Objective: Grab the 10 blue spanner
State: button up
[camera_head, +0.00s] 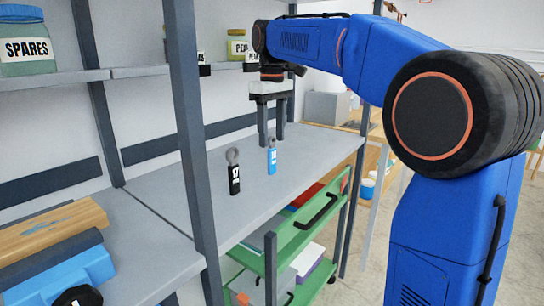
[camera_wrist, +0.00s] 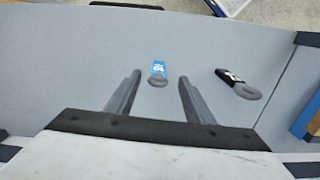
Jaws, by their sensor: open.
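The blue spanner (camera_head: 272,158) lies on the grey shelf board, to the right of a black one in the head view. Its label is too small to read with certainty there. In the wrist view the blue spanner (camera_wrist: 158,70) shows just beyond and between the fingertips, its grey ring toward me. My gripper (camera_head: 271,140) points down just above or behind the blue spanner, with its fingers apart. In the wrist view my gripper (camera_wrist: 158,82) has nothing between its fingers. I cannot tell its exact height above the board.
A black spanner (camera_head: 235,172) marked 17 lies close by, and shows right of the blue one in the wrist view (camera_wrist: 236,82). A dark shelf post (camera_head: 188,120) stands left. A green cart (camera_head: 300,235) is below the shelf (camera_head: 165,185). Jars stand on the upper shelf.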

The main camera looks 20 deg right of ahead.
aim_at(272, 147)
jog(key=f, duration=0.5)
jog(key=shift+w+d, duration=0.1)
jog(key=shift+w, duration=0.1)
jog(key=c, duration=1.2)
